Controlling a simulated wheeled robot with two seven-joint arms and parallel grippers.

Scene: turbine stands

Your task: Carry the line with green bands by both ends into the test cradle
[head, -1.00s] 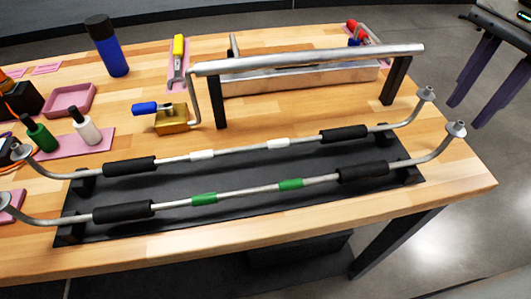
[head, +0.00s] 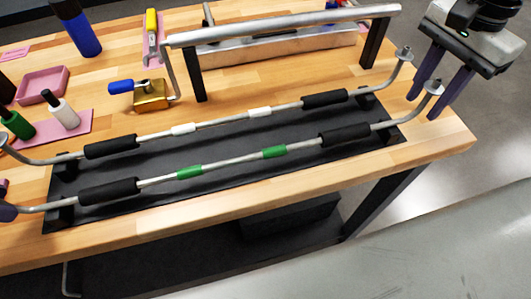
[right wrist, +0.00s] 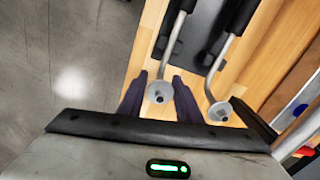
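The line with green bands (head: 227,165) lies in front on a black base (head: 215,150), with black sleeves and upturned ends. My right gripper (head: 423,107) is open, purple fingers either side of that line's right end. The right wrist view shows the cone-shaped end (right wrist: 160,92) between the open fingers (right wrist: 160,85), with gaps visible on both sides. At the left edge, a dark purple tip (head: 7,212), apparently my left gripper, covers the line's left end; whether it is open is hidden. I cannot tell for sure which fixture is the test cradle.
A line with white bands (head: 222,121) lies parallel behind, its right end (right wrist: 219,110) close beside my right gripper. Behind are a silver beam (head: 285,25) on black posts, a brass block (head: 150,95) and a blue bottle (head: 78,30). Bare wood lies along the front edge.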

